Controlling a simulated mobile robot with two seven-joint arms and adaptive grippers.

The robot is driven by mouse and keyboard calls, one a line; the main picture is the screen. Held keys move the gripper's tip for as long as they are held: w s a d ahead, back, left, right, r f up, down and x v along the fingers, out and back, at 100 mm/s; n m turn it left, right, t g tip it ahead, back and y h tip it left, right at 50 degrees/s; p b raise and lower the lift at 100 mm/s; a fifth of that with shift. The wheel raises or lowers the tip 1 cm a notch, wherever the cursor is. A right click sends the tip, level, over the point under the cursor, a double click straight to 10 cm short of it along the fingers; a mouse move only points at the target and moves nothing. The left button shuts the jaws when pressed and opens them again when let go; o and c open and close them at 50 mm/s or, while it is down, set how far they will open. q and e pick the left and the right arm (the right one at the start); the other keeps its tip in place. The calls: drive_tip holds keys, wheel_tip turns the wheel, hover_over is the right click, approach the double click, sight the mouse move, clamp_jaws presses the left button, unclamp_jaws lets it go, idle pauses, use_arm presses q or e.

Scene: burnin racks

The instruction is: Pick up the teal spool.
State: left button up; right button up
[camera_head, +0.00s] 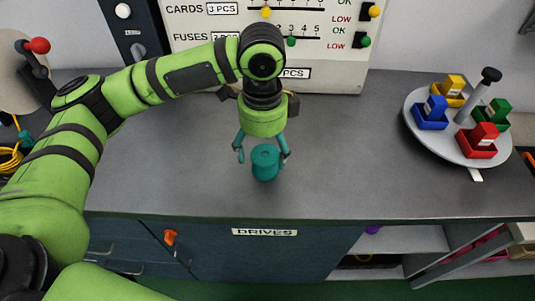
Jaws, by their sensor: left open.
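The teal spool (265,163) stands upright on the grey counter (345,150), near the counter's front edge and left of the middle. My left gripper (262,157) points down over the spool. Its teal fingers are spread, one to the left of the spool and one close to its right side. A gap shows between the left finger and the spool; I cannot tell whether the right finger touches it. My right gripper is not in view.
A round turntable (418,113) with yellow, blue, green and red bins stands at the right. A panel with sliders and labels (330,75) stands behind my left gripper. A lever with a red knob (38,46) is at far left. The counter between spool and turntable is clear.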

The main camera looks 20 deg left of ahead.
sight(265, 154)
use_arm(q)
wheel_tip(265, 154, down, 4)
drive_tip(key=shift+d+r+p, duration=0.1)
drive_tip(key=shift+r+p, duration=0.05)
drive_tip(key=shift+p, duration=0.15)
drive_tip(key=shift+w+f, duration=0.15)
drive_tip(key=shift+f, duration=0.4)
drive_tip(key=c, duration=1.2)
drive_tip(key=shift+c, duration=0.2)
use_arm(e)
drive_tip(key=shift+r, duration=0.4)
